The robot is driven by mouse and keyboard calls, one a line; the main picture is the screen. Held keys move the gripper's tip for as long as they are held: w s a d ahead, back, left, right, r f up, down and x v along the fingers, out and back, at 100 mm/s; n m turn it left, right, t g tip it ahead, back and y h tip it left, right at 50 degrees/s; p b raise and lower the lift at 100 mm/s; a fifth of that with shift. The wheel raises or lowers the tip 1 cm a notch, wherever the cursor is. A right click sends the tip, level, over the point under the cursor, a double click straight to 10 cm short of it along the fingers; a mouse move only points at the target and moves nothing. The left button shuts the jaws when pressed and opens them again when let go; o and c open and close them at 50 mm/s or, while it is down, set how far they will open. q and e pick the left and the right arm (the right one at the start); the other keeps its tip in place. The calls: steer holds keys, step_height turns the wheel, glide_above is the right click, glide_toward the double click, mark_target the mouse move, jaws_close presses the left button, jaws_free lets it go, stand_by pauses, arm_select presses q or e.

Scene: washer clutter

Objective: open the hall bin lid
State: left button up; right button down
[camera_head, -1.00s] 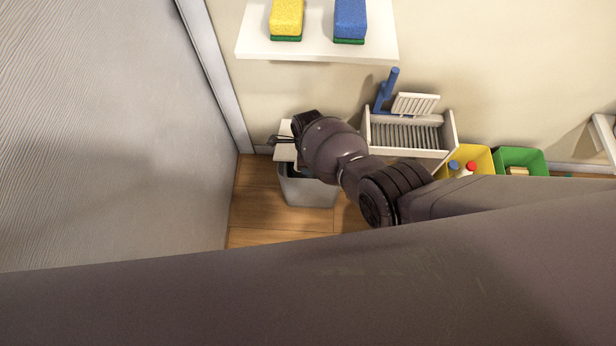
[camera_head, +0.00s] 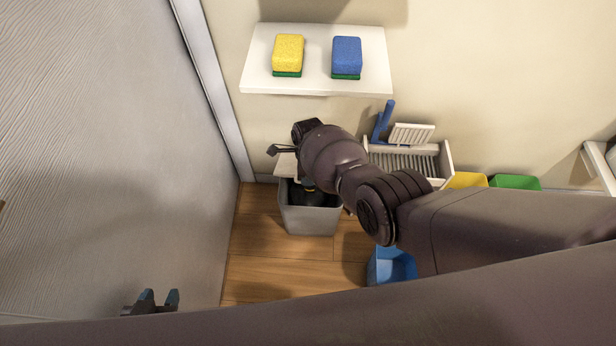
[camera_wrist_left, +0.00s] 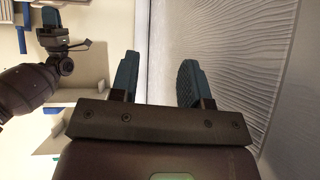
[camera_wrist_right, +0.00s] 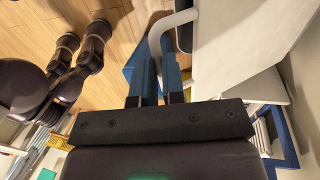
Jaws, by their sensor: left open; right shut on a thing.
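The hall bin (camera_head: 312,218) is a grey tub on the wood floor by the left wall in the head view. Its top is open and dark inside. The white lid (camera_head: 286,165) stands raised at its back, partly hidden by my right arm. In the right wrist view the lid (camera_wrist_right: 232,45) is a large pale panel, with a curved white handle (camera_wrist_right: 172,23). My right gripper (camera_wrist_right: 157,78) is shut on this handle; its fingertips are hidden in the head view. My left gripper (camera_head: 158,298) is open and empty at lower left, away from the bin; its spread fingers show in the left wrist view (camera_wrist_left: 158,78).
A shelf (camera_head: 315,85) with yellow (camera_head: 288,52) and blue (camera_head: 347,55) sponges hangs above. A dish rack (camera_head: 447,165) stands right of the bin, beside yellow (camera_head: 467,180) and green (camera_head: 515,182) bins. A blue bin (camera_head: 392,266) is nearer. Floor before the hall bin is clear.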

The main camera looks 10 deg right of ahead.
steer(key=c, duration=1.5)
jaws_free()
steer(key=shift+w+d, duration=0.1)
steer(key=shift+w, duration=0.4)
steer(key=o, duration=0.3)
steer(key=shift+f, duration=0.1)
arm_select(q)
steer(key=shift+w+r, duration=0.1)
steer(key=shift+w, duration=0.15)
arm_select(e)
steer(key=shift+s, duration=0.1)
arm_select(q)
step_height(320, 180, up, 2)
steer(key=p, duration=0.3)
steer(key=shift+s+d, duration=0.1)
steer(key=shift+s, duration=0.05)
arm_select(e)
step_height(320, 180, up, 7)
steer(key=w, duration=0.1)
steer(key=shift+w+r, duration=0.15)
steer(key=shift+r, duration=0.05)
arm_select(q)
steer(key=shift+r, duration=0.1)
arm_select(e)
steer(key=shift+d, duration=0.1)
